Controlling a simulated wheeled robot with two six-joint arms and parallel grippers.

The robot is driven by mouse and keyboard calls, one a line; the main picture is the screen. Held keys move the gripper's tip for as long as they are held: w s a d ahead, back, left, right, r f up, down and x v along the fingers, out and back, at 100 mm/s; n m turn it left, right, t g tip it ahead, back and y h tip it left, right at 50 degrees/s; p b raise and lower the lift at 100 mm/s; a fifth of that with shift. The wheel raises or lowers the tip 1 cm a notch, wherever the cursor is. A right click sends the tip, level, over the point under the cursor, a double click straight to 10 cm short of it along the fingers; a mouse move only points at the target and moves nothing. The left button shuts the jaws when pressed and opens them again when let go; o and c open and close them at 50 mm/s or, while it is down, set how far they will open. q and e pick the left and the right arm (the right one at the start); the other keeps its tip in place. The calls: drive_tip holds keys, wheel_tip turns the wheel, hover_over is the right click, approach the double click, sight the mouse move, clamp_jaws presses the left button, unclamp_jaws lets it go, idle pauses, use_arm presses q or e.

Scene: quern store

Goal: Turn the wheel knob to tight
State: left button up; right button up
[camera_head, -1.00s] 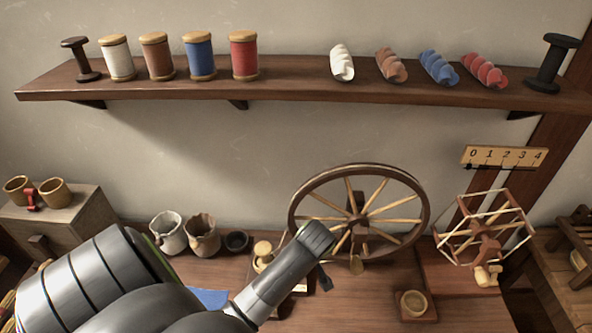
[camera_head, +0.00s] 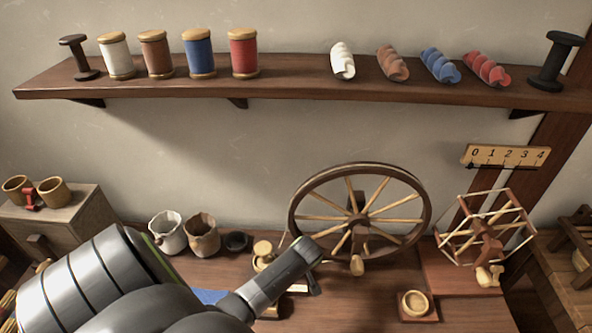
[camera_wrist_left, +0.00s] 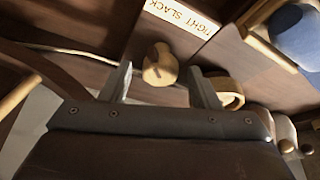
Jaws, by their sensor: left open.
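My left gripper (camera_wrist_left: 160,78) is open, with one finger on each side of the knob and a visible gap at both sides. In the head view my left gripper (camera_head: 313,278) is low in front of the spinning wheel (camera_head: 425,205), and it hides the knob there. A piece of the pale label (camera_head: 298,288) shows beside it. My right gripper is not in view.
A wooden bobbin-like piece (camera_head: 264,250) stands close left of my gripper. A wooden handle (camera_head: 357,265) hangs under the wheel. A small bowl (camera_head: 415,303) and a yarn winder (camera_head: 487,245) are at right. Two sacks (camera_head: 202,237) stand at left.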

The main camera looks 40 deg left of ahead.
use_arm(q)
drive_tip(key=c, duration=1)
